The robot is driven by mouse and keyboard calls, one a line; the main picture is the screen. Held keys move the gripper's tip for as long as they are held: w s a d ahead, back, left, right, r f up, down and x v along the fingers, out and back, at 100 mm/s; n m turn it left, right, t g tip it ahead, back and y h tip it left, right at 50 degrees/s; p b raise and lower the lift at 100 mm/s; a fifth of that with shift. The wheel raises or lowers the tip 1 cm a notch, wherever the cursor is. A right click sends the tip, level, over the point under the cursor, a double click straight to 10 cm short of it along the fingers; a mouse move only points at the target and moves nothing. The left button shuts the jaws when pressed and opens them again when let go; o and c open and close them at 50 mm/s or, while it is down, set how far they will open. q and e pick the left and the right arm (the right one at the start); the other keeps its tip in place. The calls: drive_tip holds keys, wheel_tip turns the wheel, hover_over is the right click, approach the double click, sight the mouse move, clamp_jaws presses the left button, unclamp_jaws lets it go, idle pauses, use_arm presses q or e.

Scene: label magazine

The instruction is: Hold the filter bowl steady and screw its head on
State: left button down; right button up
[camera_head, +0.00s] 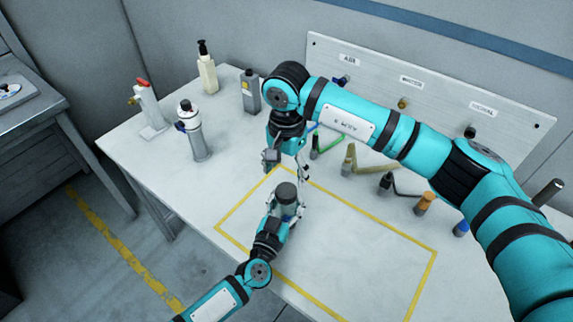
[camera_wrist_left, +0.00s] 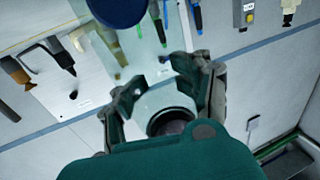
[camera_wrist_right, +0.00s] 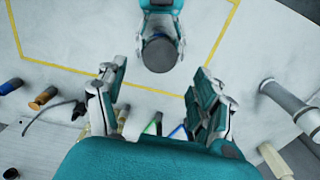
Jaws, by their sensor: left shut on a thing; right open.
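My left gripper (camera_head: 284,207) is shut around the bowl's sides, with both fingers in the left wrist view (camera_wrist_left: 163,90). My right gripper (camera_head: 287,168) is open and empty, just behind and above the dark top; its fingers are wide apart in the right wrist view (camera_wrist_right: 157,95).
The outlined area's right part is clear.

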sight(286, 190)
wheel_tip(286, 190, down, 7)
drive_tip(key=shift+r, duration=0.1)
idle(0.4)
drive_tip(key=c, duration=1.2)
drive_tip(key=m, duration=0.5)
drive_tip(key=shift+c, duration=0.2)
drive_tip(key=m, duration=1.2)
drive_tip(key=shift+m, duration=0.4)
drive_tip(key=m, duration=0.6)
drive_tip(key=shift+m, duration=0.4)
drive_tip(key=o, duration=1.4)
